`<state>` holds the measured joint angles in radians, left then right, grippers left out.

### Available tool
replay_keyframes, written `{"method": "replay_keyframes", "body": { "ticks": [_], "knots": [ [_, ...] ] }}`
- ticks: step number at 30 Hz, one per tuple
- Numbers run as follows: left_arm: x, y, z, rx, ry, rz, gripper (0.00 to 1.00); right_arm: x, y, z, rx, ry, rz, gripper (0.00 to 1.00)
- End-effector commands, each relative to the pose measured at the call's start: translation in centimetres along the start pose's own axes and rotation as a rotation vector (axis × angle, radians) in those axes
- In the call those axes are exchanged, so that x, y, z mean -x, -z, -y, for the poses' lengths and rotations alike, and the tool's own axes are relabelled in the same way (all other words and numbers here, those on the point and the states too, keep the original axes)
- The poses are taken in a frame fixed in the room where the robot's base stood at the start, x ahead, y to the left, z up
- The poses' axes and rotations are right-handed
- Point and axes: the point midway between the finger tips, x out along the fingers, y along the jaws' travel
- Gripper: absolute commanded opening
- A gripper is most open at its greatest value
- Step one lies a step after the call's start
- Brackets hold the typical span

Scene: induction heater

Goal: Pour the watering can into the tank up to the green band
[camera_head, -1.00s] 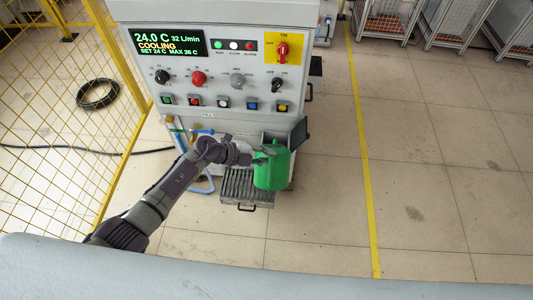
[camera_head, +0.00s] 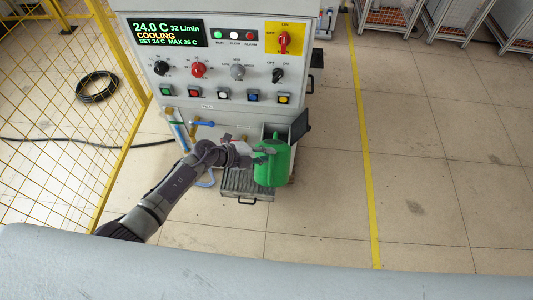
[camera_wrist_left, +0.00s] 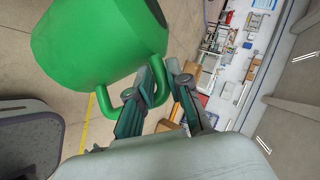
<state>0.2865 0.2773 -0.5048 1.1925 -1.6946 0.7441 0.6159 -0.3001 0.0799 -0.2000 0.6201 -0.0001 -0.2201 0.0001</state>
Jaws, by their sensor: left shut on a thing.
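The green watering can (camera_head: 272,168) is held up in front of the lower right of the machine. My left gripper (camera_head: 264,152) is at its left side, shut on its handle. In the left wrist view the can's body (camera_wrist_left: 95,45) fills the upper left, and the gripper's fingers (camera_wrist_left: 160,98) close around the green handle. The tank (camera_head: 268,132), a grey box opening with a dark raised lid (camera_head: 300,126), is at the machine's lower front, partly hidden behind the can. The green band and the can's spout cannot be made out. My right gripper does not show.
The machine's panel (camera_head: 228,62) has a display reading 24.0 C, knobs and buttons. A blue-handled valve and pipes (camera_head: 200,124) are left of the tank. A grey slatted step (camera_head: 240,185) is below.

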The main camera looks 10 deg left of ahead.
Motion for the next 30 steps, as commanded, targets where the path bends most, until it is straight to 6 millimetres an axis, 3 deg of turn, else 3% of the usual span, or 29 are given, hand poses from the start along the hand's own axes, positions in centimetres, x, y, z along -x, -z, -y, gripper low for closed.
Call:
{"method": "replay_keyframes", "body": {
  "ticks": [11, 30],
  "knots": [
    [-0.4, 0.3, -1.7, -0.051, 0.044, 0.015, 0.00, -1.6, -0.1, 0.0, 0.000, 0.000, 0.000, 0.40],
    [-0.6, 0.5, -2.8, -0.082, 0.068, 0.025, 0.00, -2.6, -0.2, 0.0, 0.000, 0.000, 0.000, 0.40]
  ]
}}
